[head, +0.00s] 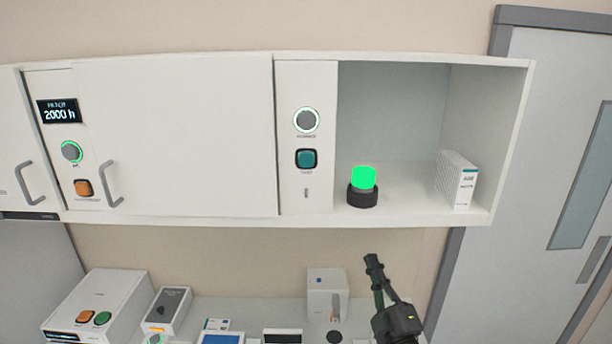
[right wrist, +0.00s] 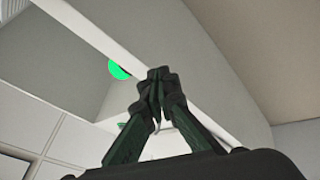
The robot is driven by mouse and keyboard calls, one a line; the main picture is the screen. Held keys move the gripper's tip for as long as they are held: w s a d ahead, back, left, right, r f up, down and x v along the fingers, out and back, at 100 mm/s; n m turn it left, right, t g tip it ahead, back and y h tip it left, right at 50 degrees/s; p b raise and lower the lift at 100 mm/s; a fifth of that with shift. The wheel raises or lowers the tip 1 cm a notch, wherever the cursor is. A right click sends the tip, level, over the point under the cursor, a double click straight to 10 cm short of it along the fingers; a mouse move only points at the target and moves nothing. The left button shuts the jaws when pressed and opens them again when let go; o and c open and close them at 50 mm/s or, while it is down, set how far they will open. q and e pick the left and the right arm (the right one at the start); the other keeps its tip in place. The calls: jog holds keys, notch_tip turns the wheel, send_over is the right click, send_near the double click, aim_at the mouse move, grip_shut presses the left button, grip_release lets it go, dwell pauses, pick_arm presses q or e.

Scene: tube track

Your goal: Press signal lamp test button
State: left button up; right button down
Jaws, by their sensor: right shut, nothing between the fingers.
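The signal lamp (head: 363,180) glows green on a dark base in the open cabinet bay at the right. My left gripper is out of view.
A white box (head: 457,180) stands in the bay right of the lamp. A cabinet door with a handle (head: 112,184) lies left of the panel. Several devices, including a white box (head: 98,306), stand on the counter below. A grey door (head: 545,150) is at the right.

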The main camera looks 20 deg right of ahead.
aim_at(310, 167)
jog(key=s+a+r+n+t+y, duration=0.2)
jog(key=a+r+n+y, duration=0.55)
jog(key=r, duration=0.25)
jog(key=s+a+r+n+g+y, duration=0.45)
jog(key=a+n+g+y, duration=0.45)
jog(key=n, duration=0.6)
jog(key=s+a+r+n+g+y, duration=0.4)
jog(key=a+n+g, duration=0.45)
jog(key=n, duration=0.65)
jog(key=w+d+r+n+t+h, duration=0.1)
jog(key=w+d+r+t+h, duration=0.5)
jog(key=h, duration=0.5)
jog(key=shift+w+d+r+t, duration=0.3)
jog(key=shift+w+d+t, duration=0.55)
jog(key=shift+w+d, duration=0.3)
jog(key=shift+w, duration=0.15)
jog(key=shift+n, duration=0.25)
jog(key=shift+w+d+p, duration=0.35)
jog(key=shift+w+p, duration=0.15)
jog(key=shift+w, duration=0.85)
jog(key=shift+w+d+p, duration=0.4)
jog(key=shift+w+p, duration=0.1)
jog(key=shift+w, duration=0.9)
jog(key=shift+w+d+p, duration=0.35)
jog(key=shift+w+p, duration=0.15)
jog(key=shift+w, duration=0.85)
